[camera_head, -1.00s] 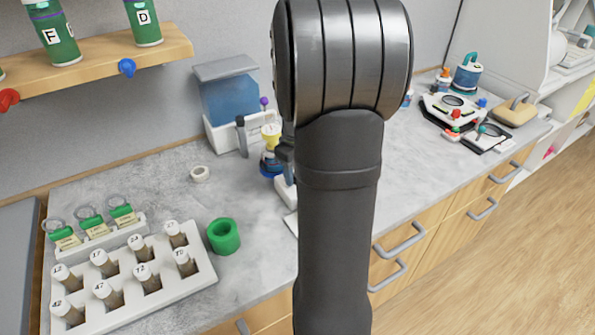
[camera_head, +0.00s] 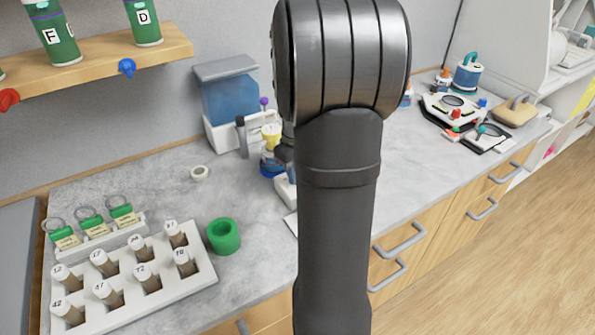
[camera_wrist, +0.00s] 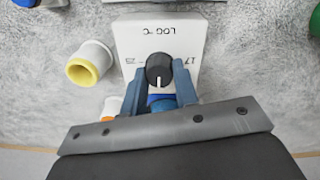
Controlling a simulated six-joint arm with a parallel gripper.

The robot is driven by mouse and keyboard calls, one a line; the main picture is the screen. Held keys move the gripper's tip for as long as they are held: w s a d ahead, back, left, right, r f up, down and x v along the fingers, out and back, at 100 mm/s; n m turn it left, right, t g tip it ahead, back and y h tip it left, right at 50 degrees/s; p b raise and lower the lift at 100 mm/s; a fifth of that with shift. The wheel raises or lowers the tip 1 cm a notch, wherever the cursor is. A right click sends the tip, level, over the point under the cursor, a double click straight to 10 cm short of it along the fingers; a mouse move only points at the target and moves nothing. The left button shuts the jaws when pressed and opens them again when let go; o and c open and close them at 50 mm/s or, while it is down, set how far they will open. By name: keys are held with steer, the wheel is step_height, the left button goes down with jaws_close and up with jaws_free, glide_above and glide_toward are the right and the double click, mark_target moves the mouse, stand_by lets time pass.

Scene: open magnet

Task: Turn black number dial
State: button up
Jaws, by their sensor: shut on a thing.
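The black dial (camera_wrist: 160,70) is round with a white pointer line that points toward the bottom of the wrist view. It sits on a white box (camera_wrist: 155,35) with upside-down lettering and numbers beside the dial. My gripper (camera_wrist: 160,75) has its two blue-grey fingers on either side of the dial, shut on it. A blue part (camera_wrist: 161,102) shows between the fingers below the dial. In the head view my arm hides the dial and most of the gripper.
A white cylinder with a yellow rim (camera_wrist: 90,63) stands left of the box, and a small orange-and-white piece (camera_wrist: 111,107) is close to the left finger. A green ring (camera_head: 223,236) and a vial rack (camera_head: 208,278) are on the counter. Bare counter lies right of the box.

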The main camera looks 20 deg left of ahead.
steer(key=m, duration=0.5)
steer(key=shift+m, duration=2)
steer(key=shift+w, duration=0.1)
steer(key=o, duration=1)
steer(key=shift+c, duration=0.2)
step_height(320, 180, up, 18)
steer(key=shift+a+f, duration=0.25)
steer(key=shift+a, duration=0.05)
steer(key=shift+f, duration=0.1)
steer(key=f, duration=1.7)
steer(key=shift+d+f, duration=0.15)
steer(key=shift+d, duration=0.15)
